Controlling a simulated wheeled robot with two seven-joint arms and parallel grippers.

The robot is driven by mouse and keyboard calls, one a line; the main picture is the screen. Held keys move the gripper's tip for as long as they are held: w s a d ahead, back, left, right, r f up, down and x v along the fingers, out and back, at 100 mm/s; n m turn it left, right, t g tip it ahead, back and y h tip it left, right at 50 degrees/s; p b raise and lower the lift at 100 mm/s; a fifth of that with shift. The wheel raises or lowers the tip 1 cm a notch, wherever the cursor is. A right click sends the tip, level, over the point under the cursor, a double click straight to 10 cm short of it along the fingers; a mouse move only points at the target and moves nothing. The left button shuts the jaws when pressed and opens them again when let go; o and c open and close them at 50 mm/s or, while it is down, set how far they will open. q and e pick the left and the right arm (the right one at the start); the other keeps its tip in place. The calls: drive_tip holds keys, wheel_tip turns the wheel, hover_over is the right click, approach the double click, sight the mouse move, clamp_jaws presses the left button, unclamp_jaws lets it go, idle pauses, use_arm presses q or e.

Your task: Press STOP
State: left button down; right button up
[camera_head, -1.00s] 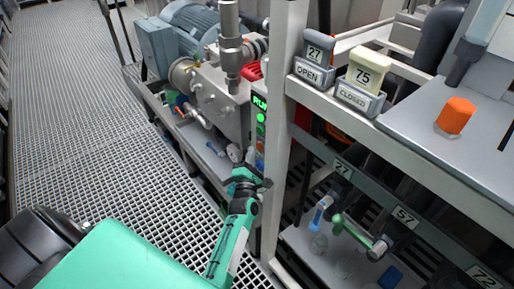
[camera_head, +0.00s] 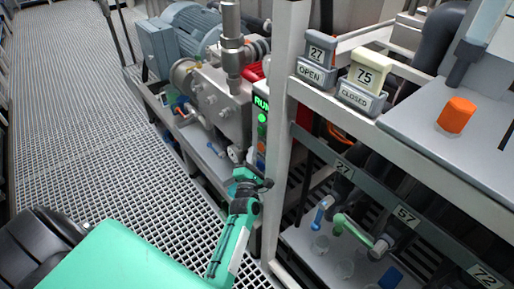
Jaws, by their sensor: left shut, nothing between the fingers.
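A narrow control panel (camera_head: 261,133) stands on the left side of the white upright post, partly cut off by it. Its lit green display (camera_head: 261,101) reads RUN, with a lit green button (camera_head: 262,118) under it. Lower on the panel are small orange and blue patches. No STOP label is legible, so I cannot tell which control it is. My left gripper (camera_head: 259,181) is shut and empty, just below the panel, at the end of the teal arm. I cannot tell whether it touches anything. My right gripper is not in view.
The white post (camera_head: 284,130) stands close to the right of my left gripper. A pump with a blue motor (camera_head: 190,32) is behind the panel. Shelves at the right hold tags 27 OPEN (camera_head: 313,60) and 75 CLOSED (camera_head: 362,85), and an orange cap (camera_head: 456,115). Grating floor is clear at left.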

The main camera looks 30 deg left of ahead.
use_arm(q)
drive_tip(key=shift+w+d+r, duration=0.35)
drive_tip(key=shift+d+r, duration=0.1)
drive_tip(key=shift+d, duration=0.05)
drive_tip(key=s, duration=0.1)
drive_tip(key=s+a+p, duration=0.1)
drive_tip(key=s, duration=0.2)
drive_tip(key=shift+a+f+p, duration=0.3)
drive_tip(key=shift+a+f, duration=0.05)
drive_tip(key=shift+a, duration=0.05)
drive_tip(key=shift+a, duration=0.1)
idle(0.5)
